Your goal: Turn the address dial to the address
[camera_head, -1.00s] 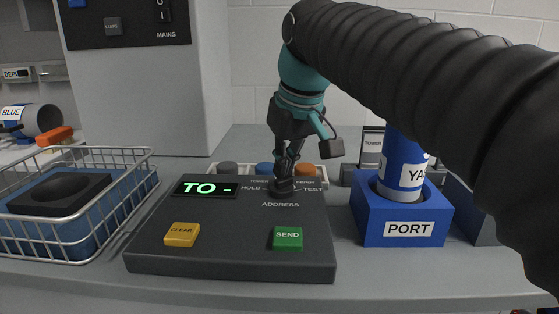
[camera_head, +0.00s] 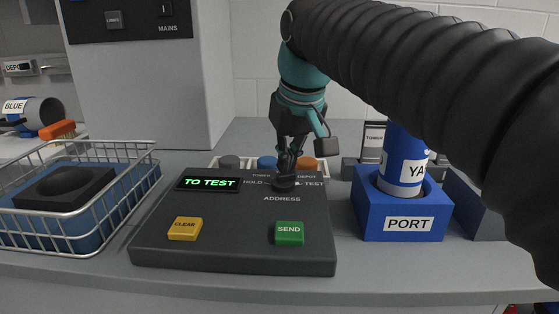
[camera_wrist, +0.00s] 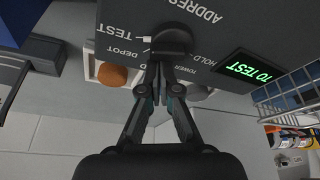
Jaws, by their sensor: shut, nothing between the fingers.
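The address dial (camera_head: 284,184) is a black knob on the dark sloped control box (camera_head: 230,253), ringed by the labels HOLD, TOWER, DEPOT and TEST. In the wrist view the dial (camera_wrist: 171,40) has its white pointer mark at TEST. The green display (camera_head: 209,184) reads TO TEST. My gripper (camera_head: 287,172) is shut, with its fingertips at the dial from behind and above. In the wrist view my gripper (camera_wrist: 163,68) has its tips together against or just beside the knob; exact contact is hard to tell.
The yellow CLEAR button (camera_head: 185,229) and green SEND button (camera_head: 289,233) sit on the box front. A wire basket (camera_head: 110,224) stands left. A blue PORT block (camera_head: 405,236) holding a blue canister (camera_head: 404,160) stands right. Coloured caps lie behind the box, including an orange one (camera_head: 306,163).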

